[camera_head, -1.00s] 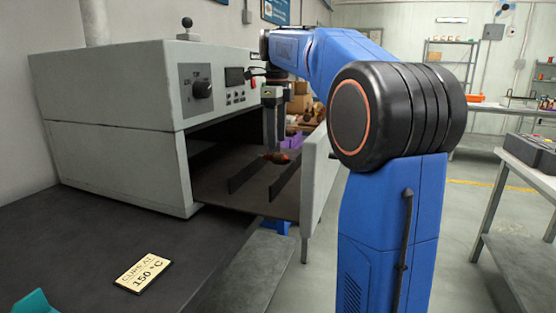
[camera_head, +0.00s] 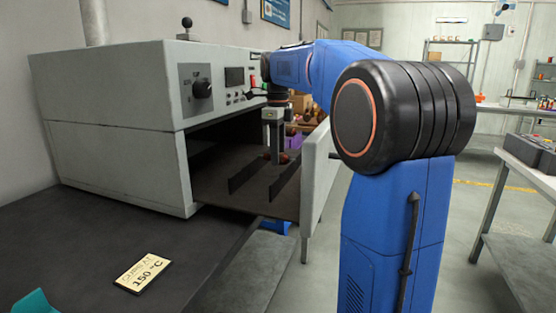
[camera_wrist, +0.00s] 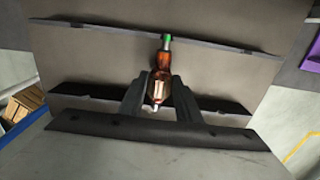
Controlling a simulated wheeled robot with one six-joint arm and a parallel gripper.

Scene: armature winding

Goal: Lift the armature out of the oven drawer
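The armature lies in the oven drawer (camera_head: 210,187) between two dark upright rails. In the wrist view it is a copper and reddish-brown piece (camera_wrist: 159,90) with a green end at the top and a light tip at the bottom. In the head view only small reddish parts of it (camera_head: 283,158) show beside my gripper. My gripper (camera_head: 275,160) is down at the armature. In the wrist view its two dark fingers (camera_wrist: 160,93) stand on either side of the copper body, very close to it. I cannot tell whether they press on it.
The grey oven (camera_head: 110,120) stands left of the drawer, its opening just behind the rails. The drawer's pale front panel (camera_head: 315,175) rises at the right. A 150 °C card (camera_head: 143,272) lies on the dark bench (camera_head: 90,240). Space above the drawer is free.

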